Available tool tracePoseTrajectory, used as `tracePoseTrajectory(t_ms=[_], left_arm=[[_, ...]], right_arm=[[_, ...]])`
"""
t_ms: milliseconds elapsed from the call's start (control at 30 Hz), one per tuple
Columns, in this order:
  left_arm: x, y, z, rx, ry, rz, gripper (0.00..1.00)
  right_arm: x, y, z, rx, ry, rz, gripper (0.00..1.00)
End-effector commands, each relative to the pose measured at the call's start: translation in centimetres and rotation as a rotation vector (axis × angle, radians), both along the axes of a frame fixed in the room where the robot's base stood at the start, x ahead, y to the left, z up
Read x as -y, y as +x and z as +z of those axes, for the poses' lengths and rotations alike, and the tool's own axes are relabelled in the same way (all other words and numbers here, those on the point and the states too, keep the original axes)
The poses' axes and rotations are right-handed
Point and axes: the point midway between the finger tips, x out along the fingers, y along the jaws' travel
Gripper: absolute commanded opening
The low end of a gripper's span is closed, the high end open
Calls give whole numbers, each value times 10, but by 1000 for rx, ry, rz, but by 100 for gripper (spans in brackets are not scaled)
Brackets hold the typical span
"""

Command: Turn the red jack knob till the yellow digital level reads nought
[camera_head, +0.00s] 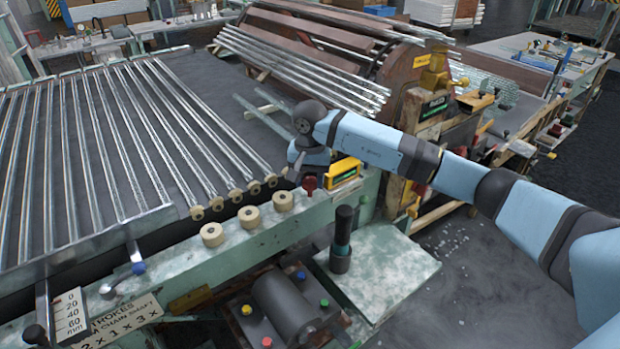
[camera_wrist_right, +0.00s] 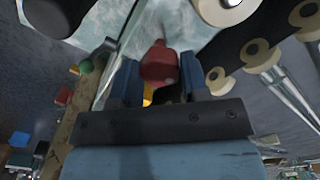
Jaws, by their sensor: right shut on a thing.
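The red jack knob (camera_head: 309,184) sits at the right end of the pale green rail, below my right wrist. My right gripper (camera_head: 307,170) points down over it from above, its fingers mostly hidden by the wrist. In the right wrist view the red knob (camera_wrist_right: 158,62) lies between the two fingers of the right gripper (camera_wrist_right: 158,78), which is shut on it. The yellow digital level (camera_head: 343,172) stands just right of the knob; its reading is too small to make out. A bit of yellow (camera_wrist_right: 147,95) shows behind the fingers. My left gripper is out of view.
Several cream rollers (camera_head: 249,217) line the rail. A black and teal cylinder (camera_head: 341,238) stands upright on the pale green plate (camera_head: 395,262). A wooden-framed machine (camera_head: 433,105) stands behind my right arm.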

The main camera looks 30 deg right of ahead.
Motion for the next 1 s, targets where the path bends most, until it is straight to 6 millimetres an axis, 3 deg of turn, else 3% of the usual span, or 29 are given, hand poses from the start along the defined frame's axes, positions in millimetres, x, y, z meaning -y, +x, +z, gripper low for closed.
tracePoseTrajectory(t_ms=[367,1000], left_arm=[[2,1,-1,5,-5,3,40],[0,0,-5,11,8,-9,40]], right_arm=[[0,0,0,1,-1,-162,18],[0,0,0,0,-1,-758,18]])
